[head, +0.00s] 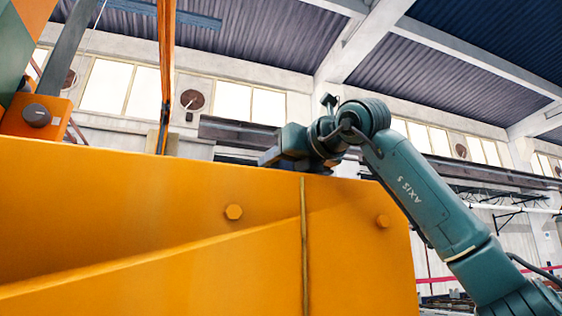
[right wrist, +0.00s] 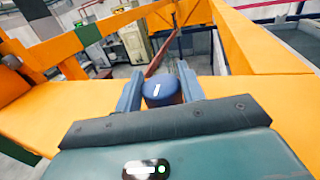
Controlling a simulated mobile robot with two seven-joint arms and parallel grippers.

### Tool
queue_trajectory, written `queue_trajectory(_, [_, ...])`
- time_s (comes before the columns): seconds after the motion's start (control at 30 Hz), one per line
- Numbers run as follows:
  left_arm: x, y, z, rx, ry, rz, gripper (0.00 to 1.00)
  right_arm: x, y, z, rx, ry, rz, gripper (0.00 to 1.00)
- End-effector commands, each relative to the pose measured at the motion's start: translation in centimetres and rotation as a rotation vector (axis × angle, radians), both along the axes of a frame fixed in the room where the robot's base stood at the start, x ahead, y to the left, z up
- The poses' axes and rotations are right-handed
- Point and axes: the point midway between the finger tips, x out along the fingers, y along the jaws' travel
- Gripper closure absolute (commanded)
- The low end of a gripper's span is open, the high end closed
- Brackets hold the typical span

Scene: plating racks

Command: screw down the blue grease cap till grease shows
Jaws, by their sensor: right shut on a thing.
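The blue grease cap (right wrist: 162,91) shows in the right wrist view, with a short white mark on its top. It sits between the two fingers of my right gripper (right wrist: 160,86), which are shut on it. In the head view my right arm rises from the lower right, and the right gripper (head: 274,158) is at the top edge of the orange machine body (head: 130,200). The cap is hidden there. I cannot see any grease. My left gripper is in neither view.
Orange beams (right wrist: 262,42) lie beyond the gripper in the wrist view.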

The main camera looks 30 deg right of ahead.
Motion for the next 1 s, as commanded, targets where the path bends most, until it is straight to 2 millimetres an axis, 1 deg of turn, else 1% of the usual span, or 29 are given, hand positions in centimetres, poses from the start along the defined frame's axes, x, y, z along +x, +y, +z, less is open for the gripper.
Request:
queue_trajectory(0.03, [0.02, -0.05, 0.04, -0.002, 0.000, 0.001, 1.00, -0.02, -0.02, 0.01, 0.000, 0.000, 0.000, 0.79])
queue_trajectory(0.1, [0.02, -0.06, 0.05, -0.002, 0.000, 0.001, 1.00, -0.02, -0.02, 0.01, 0.000, 0.000, 0.000, 0.84])
queue_trajectory(0.23, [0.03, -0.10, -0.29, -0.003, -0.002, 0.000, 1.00, 0.01, 0.10, -0.17, -0.003, 0.002, -0.030, 0.84])
queue_trajectory(0.37, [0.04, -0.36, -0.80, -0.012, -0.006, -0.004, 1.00, 0.00, 0.16, -0.24, -0.004, 0.001, -0.132, 0.84])
queue_trajectory(0.53, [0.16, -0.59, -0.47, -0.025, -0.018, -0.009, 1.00, -0.01, 0.04, -0.08, -0.002, 0.000, -0.250, 0.84])
queue_trajectory(0.87, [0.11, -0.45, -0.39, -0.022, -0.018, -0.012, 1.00, -0.04, -0.01, 0.06, 0.000, -0.002, -0.272, 0.84])
queue_trajectory(0.9, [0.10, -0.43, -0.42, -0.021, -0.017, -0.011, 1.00, -0.04, -0.01, 0.06, 0.000, -0.002, -0.271, 0.58])
queue_trajectory(1.0, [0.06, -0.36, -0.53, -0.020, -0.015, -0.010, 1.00, -0.05, -0.02, 0.06, 0.000, -0.001, -0.271, 0.50])
